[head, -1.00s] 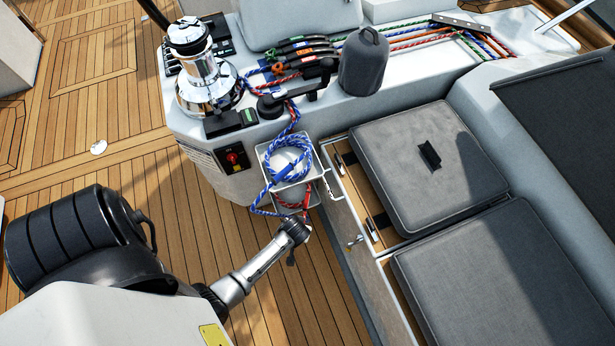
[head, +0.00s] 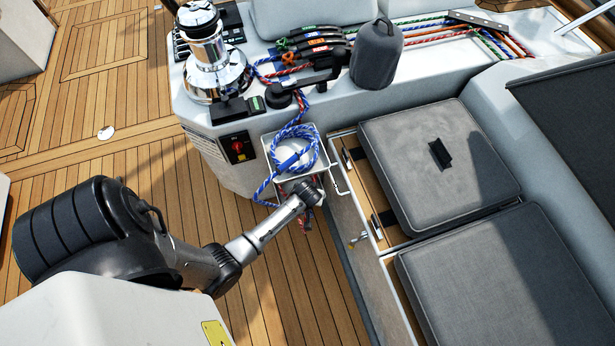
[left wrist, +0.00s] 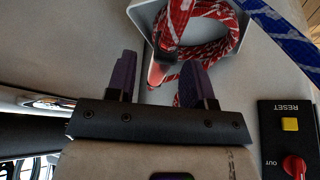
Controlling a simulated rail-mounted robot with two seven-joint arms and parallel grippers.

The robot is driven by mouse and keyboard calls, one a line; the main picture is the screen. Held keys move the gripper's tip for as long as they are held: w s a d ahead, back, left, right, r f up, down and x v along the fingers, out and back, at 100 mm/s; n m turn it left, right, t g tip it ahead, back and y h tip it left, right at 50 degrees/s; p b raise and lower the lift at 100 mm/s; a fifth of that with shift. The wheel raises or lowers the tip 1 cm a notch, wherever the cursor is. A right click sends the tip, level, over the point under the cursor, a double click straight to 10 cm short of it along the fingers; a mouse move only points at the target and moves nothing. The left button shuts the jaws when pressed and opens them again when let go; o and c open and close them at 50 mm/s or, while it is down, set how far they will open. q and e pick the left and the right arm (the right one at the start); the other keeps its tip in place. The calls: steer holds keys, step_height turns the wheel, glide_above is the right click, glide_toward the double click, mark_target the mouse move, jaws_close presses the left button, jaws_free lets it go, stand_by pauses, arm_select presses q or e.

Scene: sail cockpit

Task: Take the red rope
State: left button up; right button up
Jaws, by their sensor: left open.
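The red rope (left wrist: 212,50) is red with white flecks and lies coiled in a pale bin (left wrist: 143,15) in the left wrist view. A thicker strand of it rises close to the camera, ahead of the gap between my fingers. In the head view only bits of the red rope (head: 284,213) show below the blue coil, mostly hidden by my arm. My left gripper (left wrist: 160,78) is open, its two dark fingers apart at the bin's near side; the right finger overlaps part of the rope. I cannot tell whether it touches. My right gripper is not in view.
A blue rope coil (head: 296,157) hangs in the upper bin (head: 268,146), right above my gripper; a blue strand (left wrist: 285,40) crosses the wrist view. A switch panel (head: 238,147) is left of the bins.

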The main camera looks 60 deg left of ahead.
arm_select(q)
steer(key=shift+w+a, duration=0.7)
steer(key=shift+f+b, duration=0.55)
steer(key=shift+b, duration=0.05)
steer(key=shift+w, duration=0.1)
steer(key=shift+c, duration=0.4)
jaws_close()
steer(key=shift+r, duration=0.15)
